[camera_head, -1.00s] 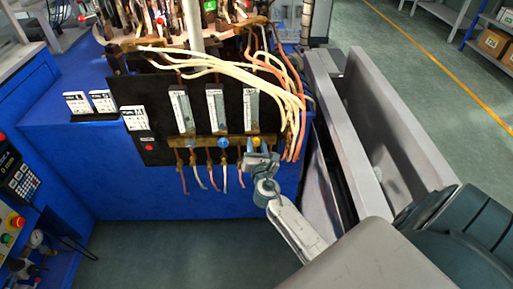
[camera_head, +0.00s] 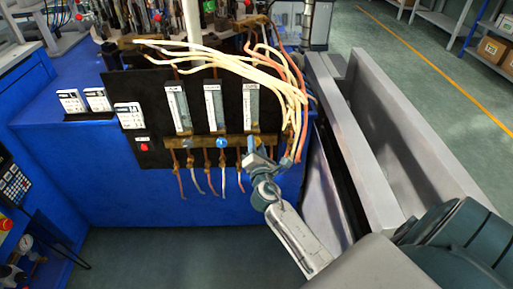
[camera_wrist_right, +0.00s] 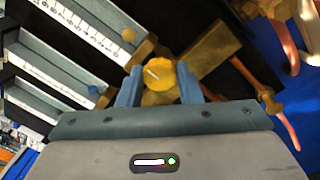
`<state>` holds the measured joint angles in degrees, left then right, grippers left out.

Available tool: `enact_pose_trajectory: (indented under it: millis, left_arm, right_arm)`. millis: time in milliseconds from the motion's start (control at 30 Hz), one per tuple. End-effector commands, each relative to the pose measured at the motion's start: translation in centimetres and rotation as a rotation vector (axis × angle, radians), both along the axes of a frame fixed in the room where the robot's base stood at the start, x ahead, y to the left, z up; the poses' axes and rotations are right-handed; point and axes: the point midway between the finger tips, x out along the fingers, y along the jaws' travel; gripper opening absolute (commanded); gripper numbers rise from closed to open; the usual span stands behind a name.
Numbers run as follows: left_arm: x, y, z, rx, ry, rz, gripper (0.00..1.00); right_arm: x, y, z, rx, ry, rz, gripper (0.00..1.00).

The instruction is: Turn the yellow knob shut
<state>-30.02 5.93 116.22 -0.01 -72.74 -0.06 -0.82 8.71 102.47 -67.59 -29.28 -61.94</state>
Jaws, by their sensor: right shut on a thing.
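The yellow knob (camera_wrist_right: 160,73) sits at the centre of the right wrist view, with a pale mark on its face. My right gripper (camera_wrist_right: 160,88) has one blue finger on each side of it and is shut on it. In the head view the right gripper (camera_head: 256,158) reaches the right end of the brass valve bar (camera_head: 200,141), and the knob is hidden behind the fingers. My left gripper is not in view.
Flow tubes (camera_head: 214,108) stand on a black panel (camera_head: 150,100) above the bar. Cream and orange hoses (camera_head: 290,95) loop close to the right gripper's right. Thin tubes hang below the bar. A grey metal rail (camera_head: 350,150) runs along the right.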

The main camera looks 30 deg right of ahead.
Motion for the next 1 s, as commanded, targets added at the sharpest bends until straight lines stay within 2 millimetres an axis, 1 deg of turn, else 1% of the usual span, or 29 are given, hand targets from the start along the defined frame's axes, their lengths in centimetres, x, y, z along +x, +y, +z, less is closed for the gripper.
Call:
enact_pose_trajectory:
  millis: [367, 400, 500, 733, 833, 933, 1000]
  left_arm:
    - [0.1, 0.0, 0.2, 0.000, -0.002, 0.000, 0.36]
    - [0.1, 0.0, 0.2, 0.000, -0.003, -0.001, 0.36]
    - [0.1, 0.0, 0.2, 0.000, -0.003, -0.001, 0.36]
    - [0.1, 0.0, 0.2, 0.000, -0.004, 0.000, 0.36]
    - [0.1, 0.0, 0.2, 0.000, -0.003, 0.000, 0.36]
    - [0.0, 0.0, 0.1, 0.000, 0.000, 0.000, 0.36]
    - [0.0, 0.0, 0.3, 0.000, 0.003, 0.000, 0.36]
  right_arm:
    - [0.0, 0.0, -0.1, 0.006, -0.001, 0.000, 0.09]
    - [0.0, 0.0, -0.1, 0.006, -0.002, 0.001, 0.36]
    - [0.0, 0.0, 0.0, 0.005, -0.002, 0.001, 0.53]
    - [0.0, 0.0, 0.0, 0.004, -0.002, 0.000, 0.53]
    - [-0.3, 0.2, -0.1, 0.005, -0.002, 0.001, 0.53]
    - [-1.4, 0.7, -0.3, 0.006, -0.001, 0.000, 0.53]
    - [-2.5, 1.3, -0.3, 0.006, -0.001, 0.000, 0.53]
